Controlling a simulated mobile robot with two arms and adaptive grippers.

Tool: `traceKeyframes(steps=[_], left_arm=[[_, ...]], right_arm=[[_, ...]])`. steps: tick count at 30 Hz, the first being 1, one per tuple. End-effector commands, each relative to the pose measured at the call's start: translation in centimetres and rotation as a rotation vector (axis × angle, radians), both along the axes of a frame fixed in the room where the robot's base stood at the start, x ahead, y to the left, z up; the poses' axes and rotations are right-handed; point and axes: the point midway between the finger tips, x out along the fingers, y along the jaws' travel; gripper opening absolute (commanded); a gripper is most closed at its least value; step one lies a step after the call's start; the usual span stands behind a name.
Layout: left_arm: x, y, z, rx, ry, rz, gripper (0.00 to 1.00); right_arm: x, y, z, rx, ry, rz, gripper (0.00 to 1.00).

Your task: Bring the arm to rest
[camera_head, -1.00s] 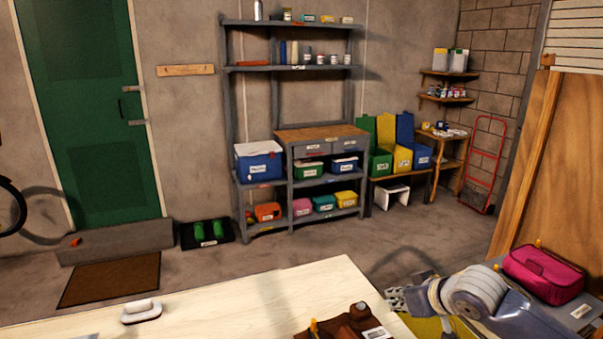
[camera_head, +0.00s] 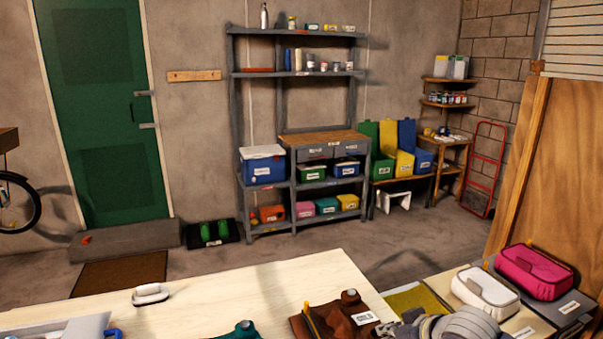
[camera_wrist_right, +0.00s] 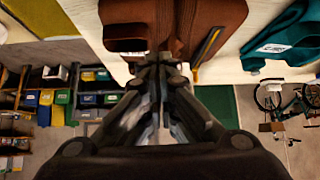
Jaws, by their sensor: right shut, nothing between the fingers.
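My right gripper shows in the wrist view (camera_wrist_right: 162,68), shut with nothing between its fingers. The brown folded garment with a white label (camera_head: 340,316) lies on the pale table beyond the fingertips in that view. I cannot tell how much gap there is between them. In the head view my right arm comes in at the bottom right, beside the brown garment, and its lower part is cut off by the picture edge. My left gripper is in neither view.
The pale table (camera_head: 200,304) also bears a white handled object (camera_head: 151,294) and a teal garment (camera_head: 238,331). At the right are a white pouch (camera_head: 485,290), a pink pouch (camera_head: 535,271) and a yellow-green cloth (camera_head: 420,300). A grey shelf (camera_head: 291,134) stands far behind across open floor.

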Motion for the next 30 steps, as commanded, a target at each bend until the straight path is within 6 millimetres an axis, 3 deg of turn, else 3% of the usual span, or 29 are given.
traceKeyframes(steps=[8,15,21,30], left_arm=[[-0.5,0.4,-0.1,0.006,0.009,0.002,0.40],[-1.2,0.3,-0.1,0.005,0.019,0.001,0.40],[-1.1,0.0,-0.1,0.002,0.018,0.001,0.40],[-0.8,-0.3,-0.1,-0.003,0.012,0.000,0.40]], right_arm=[[-5.2,3.7,-4.3,-0.003,0.045,0.054,0.00],[-12.8,5.5,-8.6,-0.008,0.115,0.034,0.00],[-19.6,3.8,-11.4,-0.038,0.210,-0.062,0.00],[-27.7,-0.1,-13.6,-0.109,0.354,-0.201,0.00]])
